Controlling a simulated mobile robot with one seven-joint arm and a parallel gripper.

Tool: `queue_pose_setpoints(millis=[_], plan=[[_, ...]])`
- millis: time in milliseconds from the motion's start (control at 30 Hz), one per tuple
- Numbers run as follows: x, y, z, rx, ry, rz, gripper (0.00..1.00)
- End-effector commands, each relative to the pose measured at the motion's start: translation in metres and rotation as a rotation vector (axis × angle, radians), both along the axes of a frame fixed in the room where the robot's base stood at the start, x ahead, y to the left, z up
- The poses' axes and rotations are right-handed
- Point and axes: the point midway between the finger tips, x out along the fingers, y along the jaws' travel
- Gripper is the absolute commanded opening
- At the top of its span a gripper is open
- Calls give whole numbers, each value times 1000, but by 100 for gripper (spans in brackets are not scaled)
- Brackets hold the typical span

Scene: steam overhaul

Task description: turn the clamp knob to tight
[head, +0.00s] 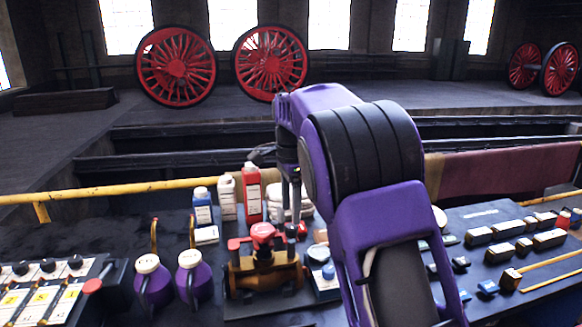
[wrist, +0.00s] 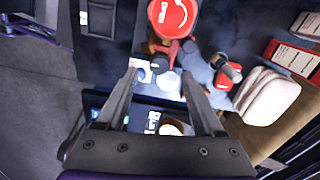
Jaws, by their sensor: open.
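A red round knob with white markings (wrist: 175,17) shows at the top of the wrist view. In the head view a red knob (head: 262,233) tops a brass valve-like body (head: 262,272). A smaller red piece with a dark cylindrical end (wrist: 228,72) lies to the right in the wrist view; I cannot tell which red part is the clamp knob. My gripper (head: 290,206) points down, just right of and above the brass body. Its fingers (wrist: 161,76) are apart, with nothing held between them. The red knob lies beyond the fingertips.
Two purple jugs (head: 153,281) stand left of the brass body. A red bottle (head: 251,195) and white bottle (head: 226,197) stand behind it. A yellow rail (head: 120,189) runs along the bench's back. Several small blocks (head: 500,252) lie at the right.

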Motion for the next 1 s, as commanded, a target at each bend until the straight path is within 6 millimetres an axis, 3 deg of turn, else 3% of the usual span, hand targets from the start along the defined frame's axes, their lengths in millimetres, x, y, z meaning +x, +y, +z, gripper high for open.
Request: queue_pose_setpoints(millis=[200, 433, 700, 1000], plan=[[1, 0, 56, 1, -5, 0, 70], [0, -1, 103, 0, -3, 0, 70], [0, 0, 126, -1, -1, 0, 70], [0, 0, 129, -1, 0, 0, 70]])
